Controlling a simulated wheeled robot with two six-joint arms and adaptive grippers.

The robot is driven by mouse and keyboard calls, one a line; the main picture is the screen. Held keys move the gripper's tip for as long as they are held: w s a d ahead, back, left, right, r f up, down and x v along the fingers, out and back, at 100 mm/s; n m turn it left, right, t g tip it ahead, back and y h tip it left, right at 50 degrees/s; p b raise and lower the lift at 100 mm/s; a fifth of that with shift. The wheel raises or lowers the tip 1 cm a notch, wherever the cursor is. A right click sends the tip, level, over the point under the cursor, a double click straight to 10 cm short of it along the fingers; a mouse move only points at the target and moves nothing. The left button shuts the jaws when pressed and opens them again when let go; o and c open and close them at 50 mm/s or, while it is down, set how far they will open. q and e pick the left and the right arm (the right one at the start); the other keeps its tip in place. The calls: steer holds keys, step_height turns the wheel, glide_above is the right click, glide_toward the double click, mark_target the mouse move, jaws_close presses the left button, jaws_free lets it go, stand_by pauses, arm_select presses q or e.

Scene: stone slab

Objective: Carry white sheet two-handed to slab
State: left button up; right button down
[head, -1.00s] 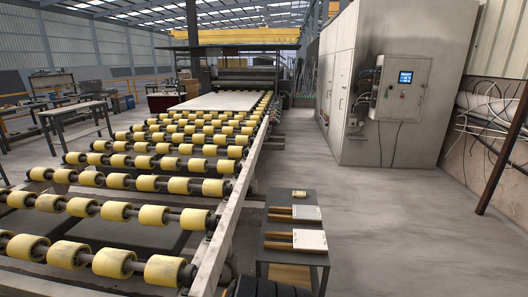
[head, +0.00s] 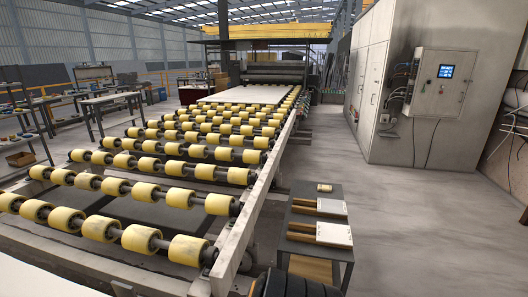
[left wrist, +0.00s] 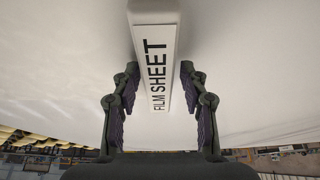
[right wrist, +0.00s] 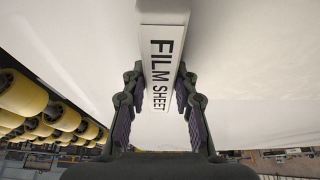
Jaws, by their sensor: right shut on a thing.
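The white sheet fills much of the left wrist view (left wrist: 70,60) and the right wrist view (right wrist: 250,60). A white bar lettered FILM SHEET runs along it in both. In the head view a white surface, seemingly the sheet (head: 40,280), shows at the bottom left corner. My right gripper (right wrist: 160,95) is shut on the sheet's bar. My left gripper (left wrist: 160,95) has a finger on each side of the bar; whether the pads touch it I cannot tell. Neither gripper shows in the head view. The pale slab (head: 245,94) lies flat at the far end of the rollers.
A roller conveyor with yellow rollers (head: 187,249) stretches away, with a steel side rail (head: 245,215). A small dark stand (head: 330,262) with pale-bladed tools stands right of it. A grey cabinet (head: 400,110) stands at the right. Floor (head: 430,240) between is clear.

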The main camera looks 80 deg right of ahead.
arm_select(q)
steer(key=shift+o, duration=0.3)
arm_select(e)
steer(key=c, duration=1)
jaws_free()
arm_select(q)
steer(key=o, duration=0.6)
steer(key=shift+o, duration=0.2)
arm_select(e)
steer(key=shift+o, duration=0.4)
steer(key=o, duration=0.6)
